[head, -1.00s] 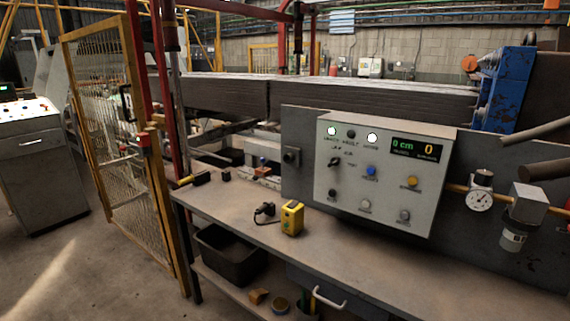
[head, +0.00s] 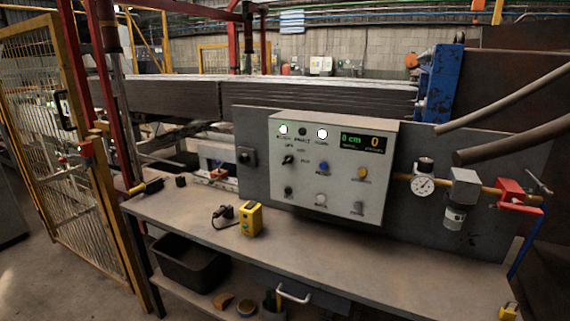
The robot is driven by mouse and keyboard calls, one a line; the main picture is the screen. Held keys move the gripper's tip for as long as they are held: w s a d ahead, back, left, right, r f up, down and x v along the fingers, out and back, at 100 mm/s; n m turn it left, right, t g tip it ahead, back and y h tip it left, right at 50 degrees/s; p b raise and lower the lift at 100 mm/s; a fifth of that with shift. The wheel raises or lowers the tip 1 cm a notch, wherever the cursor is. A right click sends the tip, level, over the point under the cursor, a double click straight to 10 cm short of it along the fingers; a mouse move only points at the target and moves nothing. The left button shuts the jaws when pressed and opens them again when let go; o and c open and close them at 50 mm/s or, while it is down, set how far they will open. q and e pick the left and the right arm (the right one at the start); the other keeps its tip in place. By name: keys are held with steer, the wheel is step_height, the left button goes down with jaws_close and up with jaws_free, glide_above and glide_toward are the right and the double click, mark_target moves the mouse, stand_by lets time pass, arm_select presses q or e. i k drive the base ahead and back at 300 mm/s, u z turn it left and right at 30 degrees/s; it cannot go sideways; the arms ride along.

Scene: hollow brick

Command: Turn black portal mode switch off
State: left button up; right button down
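A grey control panel (head: 340,193) stands at the back of the workbench in the head view. A black mode switch (head: 288,160) sits on its left side, under the lit indicator lamps; its small label is too blurred to read. Below and beside it are a blue button (head: 322,168), a yellow button (head: 362,173) and several dark or grey knobs. A green and yellow display (head: 365,144) is lit at the top right. Neither of my grippers is in view.
The workbench (head: 330,250) carries a yellow box (head: 250,219) and a black plug (head: 223,213) in front of the panel. A gauge (head: 424,187) and a red valve (head: 515,195) are at right. A yellow mesh gate (head: 55,170) stands at left. The bench's right part is clear.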

mark_target(289, 159)
steer(key=z, duration=2.4)
steer(key=k, duration=0.75)
steer(key=u, duration=0.9)
steer(key=i, duration=0.5)
